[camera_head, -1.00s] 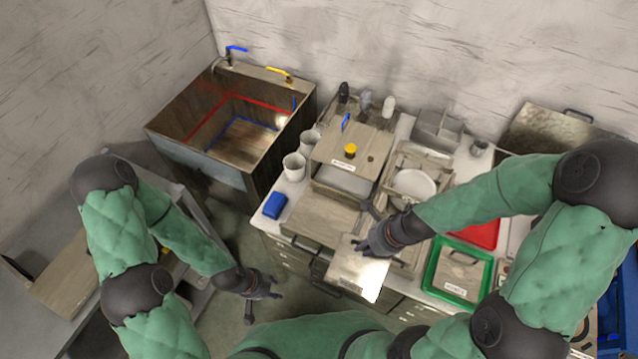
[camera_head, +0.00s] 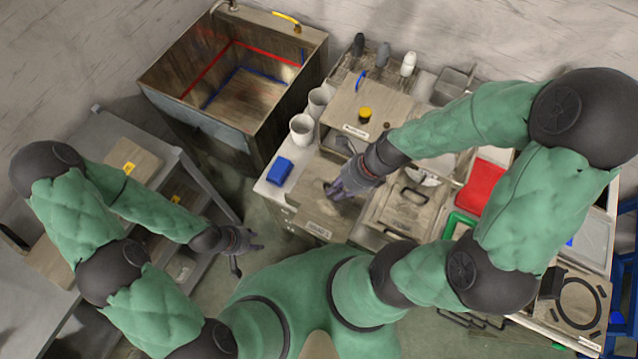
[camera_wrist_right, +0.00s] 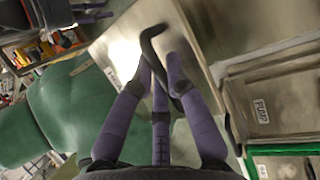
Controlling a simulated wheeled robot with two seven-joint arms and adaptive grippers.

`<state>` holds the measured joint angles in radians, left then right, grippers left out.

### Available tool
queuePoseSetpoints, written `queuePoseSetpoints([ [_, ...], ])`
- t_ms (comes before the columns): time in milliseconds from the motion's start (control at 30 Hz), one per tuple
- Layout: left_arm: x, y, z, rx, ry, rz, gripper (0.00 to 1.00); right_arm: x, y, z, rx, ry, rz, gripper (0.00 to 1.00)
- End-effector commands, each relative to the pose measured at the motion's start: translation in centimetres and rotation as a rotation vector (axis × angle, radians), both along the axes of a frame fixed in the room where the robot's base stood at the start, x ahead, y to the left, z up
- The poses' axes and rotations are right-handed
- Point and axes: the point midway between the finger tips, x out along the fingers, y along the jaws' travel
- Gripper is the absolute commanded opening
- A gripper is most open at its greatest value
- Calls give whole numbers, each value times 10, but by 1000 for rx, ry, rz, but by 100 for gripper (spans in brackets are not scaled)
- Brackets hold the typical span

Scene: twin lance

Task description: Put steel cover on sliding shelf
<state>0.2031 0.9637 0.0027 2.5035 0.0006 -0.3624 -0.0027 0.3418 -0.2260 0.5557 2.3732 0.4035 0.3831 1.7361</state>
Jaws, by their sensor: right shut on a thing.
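The steel cover (camera_head: 318,196) is a flat square metal plate with a dark handle (camera_wrist_right: 150,45). My right gripper (camera_head: 335,190) is over the plate in the head view. In the right wrist view its purple-grey fingers (camera_wrist_right: 163,80) are closed around the handle, with the bright plate (camera_wrist_right: 120,45) below them. The cover lies over the counter's front part, before the yellow-knobbed box; whether it rests on the sliding shelf or hovers I cannot tell, and the shelf is not clearly distinguishable. My left gripper (camera_head: 247,257) is open and empty, left of the counter.
A blue block (camera_head: 279,171) and white cups (camera_head: 302,129) stand left of the cover. The yellow-knobbed box (camera_head: 378,103) is behind it. A handled panel (camera_head: 400,212) and a red tray (camera_head: 482,187) are to the right. A deep basin (camera_head: 165,108) stands at the back left.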

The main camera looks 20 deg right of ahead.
Motion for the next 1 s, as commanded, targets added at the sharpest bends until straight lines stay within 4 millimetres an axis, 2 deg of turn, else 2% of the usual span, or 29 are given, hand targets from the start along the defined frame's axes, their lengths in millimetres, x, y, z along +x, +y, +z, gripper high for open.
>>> queuePoseSetpoints([
  [167, 0, 0, -7, 0, 0, -1, 40, 11, -7, -8, 8, 11, -17, 0],
  [533, 0, 0, -25, 0, -1, -1, 40, 75, -47, -42, 7, 10, -16, 0],
  [600, 0, 0, -31, 0, -1, -1, 40, 83, -52, -54, 9, 12, -14, 0],
  [800, 0, 0, -40, 0, 0, -1, 40, 103, -64, -82, 8, 11, -14, 0],
  [1000, 0, 0, -42, 0, -1, -1, 40, 111, -69, -90, 8, 10, -14, 0],
])
